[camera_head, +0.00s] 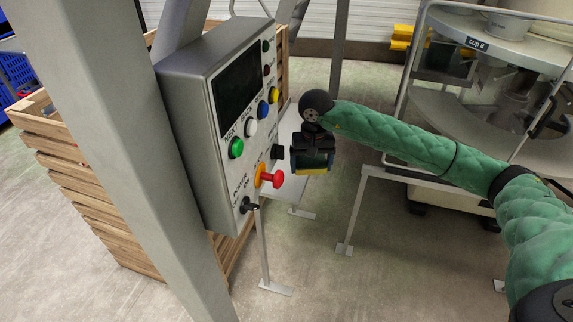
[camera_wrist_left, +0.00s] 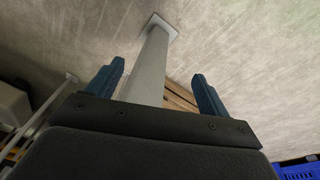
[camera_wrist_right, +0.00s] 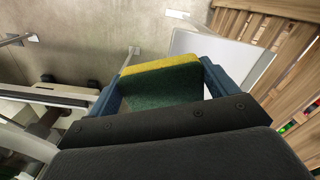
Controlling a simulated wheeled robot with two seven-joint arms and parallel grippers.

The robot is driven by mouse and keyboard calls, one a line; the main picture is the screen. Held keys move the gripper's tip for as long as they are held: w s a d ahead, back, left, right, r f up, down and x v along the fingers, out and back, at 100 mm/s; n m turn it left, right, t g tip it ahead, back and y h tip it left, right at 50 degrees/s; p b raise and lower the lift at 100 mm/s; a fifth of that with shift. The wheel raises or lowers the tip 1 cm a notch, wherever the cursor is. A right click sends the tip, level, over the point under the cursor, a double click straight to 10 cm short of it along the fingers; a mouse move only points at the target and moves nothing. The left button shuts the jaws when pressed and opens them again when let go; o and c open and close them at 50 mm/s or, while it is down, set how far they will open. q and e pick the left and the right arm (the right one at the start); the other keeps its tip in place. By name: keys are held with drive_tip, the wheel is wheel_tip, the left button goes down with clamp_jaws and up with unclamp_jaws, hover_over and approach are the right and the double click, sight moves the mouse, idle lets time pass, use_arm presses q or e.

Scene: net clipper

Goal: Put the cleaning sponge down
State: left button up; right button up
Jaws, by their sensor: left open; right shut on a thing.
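The cleaning sponge (camera_wrist_right: 160,85), green with a yellow layer, is held between the fingers of my right gripper (camera_wrist_right: 163,84) in the right wrist view. In the head view the sponge (camera_head: 312,171) shows as a thin yellow edge under my right gripper (camera_head: 313,160), in the air just right of the control box. A pale flat surface (camera_wrist_right: 205,55) shows beyond the sponge in the right wrist view. My left gripper (camera_wrist_left: 158,85) shows only in the left wrist view; it is open and empty, with a grey post beyond its fingers.
The grey control box (camera_head: 190,110) has coloured buttons and a red knob (camera_head: 271,178) close to my right gripper. A wooden crate (camera_head: 95,205) stands behind it at left. A machine labelled "cup 8" (camera_head: 490,50) stands at right. Grey metal legs (camera_head: 352,205) stand on the floor.

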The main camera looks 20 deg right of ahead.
drive_tip(key=p, duration=0.5)
hover_over(289, 176)
wheel_tip(289, 176, down, 6)
drive_tip(key=shift+a+f, duration=0.1)
drive_tip(key=shift+f, duration=0.15)
drive_tip(key=shift+s+f, duration=0.15)
drive_tip(key=shift+f, duration=0.45)
use_arm(q)
drive_tip(key=s+a+f+p, duration=0.1)
drive_tip(key=s+a+f, duration=0.1)
drive_tip(key=f, duration=0.9)
drive_tip(key=s+a+f, duration=0.1)
drive_tip(key=s+f, duration=0.1)
drive_tip(key=f, duration=0.9)
drive_tip(key=shift+s+a+f+y+p, duration=0.15)
drive_tip(key=shift+a+f+y+p, duration=0.15)
drive_tip(key=shift+a+f+p, duration=0.05)
use_arm(e)
drive_tip(key=shift+f, duration=1.45)
use_arm(q)
drive_tip(key=shift+d+r, duration=0.1)
drive_tip(key=shift+r, duration=0.25)
use_arm(e)
drive_tip(key=shift+f, duration=0.1)
drive_tip(key=o, duration=0.8)
use_arm(q)
drive_tip(key=shift+r, duration=0.1)
